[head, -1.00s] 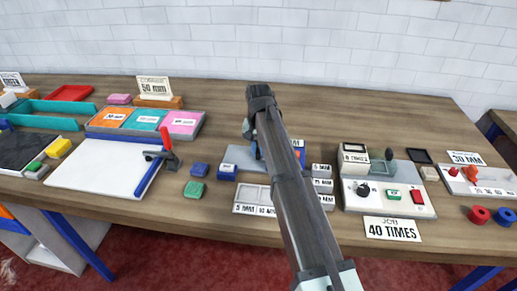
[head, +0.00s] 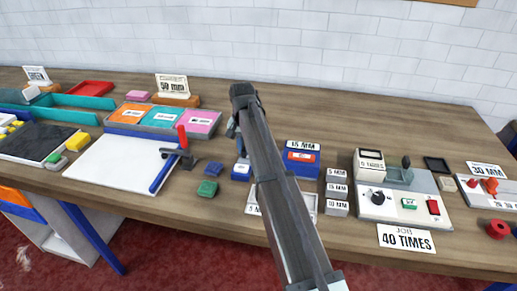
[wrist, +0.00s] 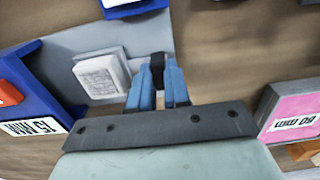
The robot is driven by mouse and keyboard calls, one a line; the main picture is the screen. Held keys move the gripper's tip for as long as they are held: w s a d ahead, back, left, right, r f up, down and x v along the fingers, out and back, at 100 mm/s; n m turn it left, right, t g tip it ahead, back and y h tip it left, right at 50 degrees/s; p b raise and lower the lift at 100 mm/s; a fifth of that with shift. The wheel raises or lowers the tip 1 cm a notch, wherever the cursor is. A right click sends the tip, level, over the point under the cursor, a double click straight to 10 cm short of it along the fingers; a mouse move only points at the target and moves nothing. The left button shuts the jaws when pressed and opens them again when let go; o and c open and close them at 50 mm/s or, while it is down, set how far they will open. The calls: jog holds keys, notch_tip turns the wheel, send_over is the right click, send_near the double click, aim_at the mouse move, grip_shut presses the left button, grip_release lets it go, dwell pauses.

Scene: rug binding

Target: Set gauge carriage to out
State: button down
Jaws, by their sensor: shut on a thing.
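My gripper (wrist: 158,85) is shut on a small black knob (wrist: 158,66) in the wrist view, with a blue finger on each side. A grey plate (wrist: 85,45) carrying a pale block (wrist: 102,75) with fine print lies beside the knob. This looks like the gauge and its carriage, but I cannot be sure. In the head view my gripper (head: 231,130) is over the middle of the bench, and my arm hides most of what it holds.
A blue tray marked 15 MM (head: 302,171) is right of my arm. Trays with orange, teal and pink pads (head: 163,131) stand left. A white board (head: 125,163) with a red-handled lever (head: 182,137) lies front left. A control box (head: 380,205) stands right.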

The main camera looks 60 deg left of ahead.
jog(key=shift+s+a, duration=0.2)
jog(key=shift+a, duration=0.05)
jog(key=c, duration=1.4)
grip_release()
jog(key=shift+o, duration=0.2)
jog(key=shift+r, duration=0.1)
notch_tip(320, 180, up, 14)
jog(key=shift+f, duration=0.2)
